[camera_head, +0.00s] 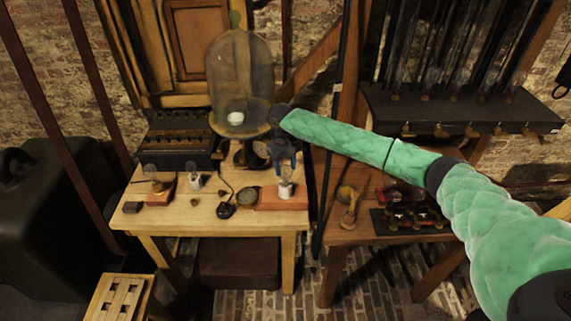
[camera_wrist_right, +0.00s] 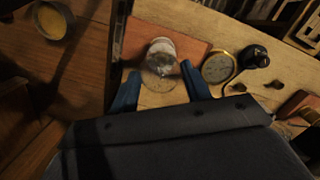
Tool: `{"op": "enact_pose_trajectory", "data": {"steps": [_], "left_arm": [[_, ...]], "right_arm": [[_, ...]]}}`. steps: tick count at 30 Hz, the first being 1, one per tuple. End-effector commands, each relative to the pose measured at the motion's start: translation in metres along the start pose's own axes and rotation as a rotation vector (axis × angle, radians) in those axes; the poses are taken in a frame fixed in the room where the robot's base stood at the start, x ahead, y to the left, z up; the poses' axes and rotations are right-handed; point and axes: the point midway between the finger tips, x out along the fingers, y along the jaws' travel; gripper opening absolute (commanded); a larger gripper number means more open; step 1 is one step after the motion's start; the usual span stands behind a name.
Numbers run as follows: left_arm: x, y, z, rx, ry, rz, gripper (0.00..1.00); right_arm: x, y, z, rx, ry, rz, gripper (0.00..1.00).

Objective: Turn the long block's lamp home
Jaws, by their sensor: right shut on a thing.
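The long reddish block (camera_head: 268,198) lies at the right end of the light wooden table. Its lamp (camera_head: 286,190), a clear bulb on a pale base, stands upright near the block's right end. My right gripper (camera_head: 286,172) comes down from above with its blue fingers on either side of the lamp's glass. In the right wrist view the lamp (camera_wrist_right: 161,58) sits between the two fingertips (camera_wrist_right: 159,78), and the block (camera_wrist_right: 190,46) shows behind it. The gripper is shut on the lamp; whether the base is fully seated cannot be told. My left gripper is out of view.
A round brass dial (camera_head: 247,195) and a black knob-like piece (camera_head: 225,210) lie left of the block. A shorter block (camera_head: 160,192) with a bulb stands at the table's left. A glass bell jar (camera_head: 239,75) rises behind. A dark pole (camera_head: 322,200) stands close on the right.

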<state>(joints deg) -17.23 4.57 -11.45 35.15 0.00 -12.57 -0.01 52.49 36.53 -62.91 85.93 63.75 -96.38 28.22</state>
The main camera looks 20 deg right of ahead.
Motion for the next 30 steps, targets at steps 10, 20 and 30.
{"op": "enact_pose_trajectory", "data": {"steps": [10,20,30], "left_arm": [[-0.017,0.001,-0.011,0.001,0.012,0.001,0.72],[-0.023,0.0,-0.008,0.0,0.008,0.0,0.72],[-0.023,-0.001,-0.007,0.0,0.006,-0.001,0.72]], "right_arm": [[-0.001,0.001,0.001,0.096,-0.002,-0.011,0.2],[0.002,-0.001,0.0,0.229,-0.002,-0.029,0.2],[0.001,0.0,0.0,0.269,-0.002,-0.032,0.2]]}}
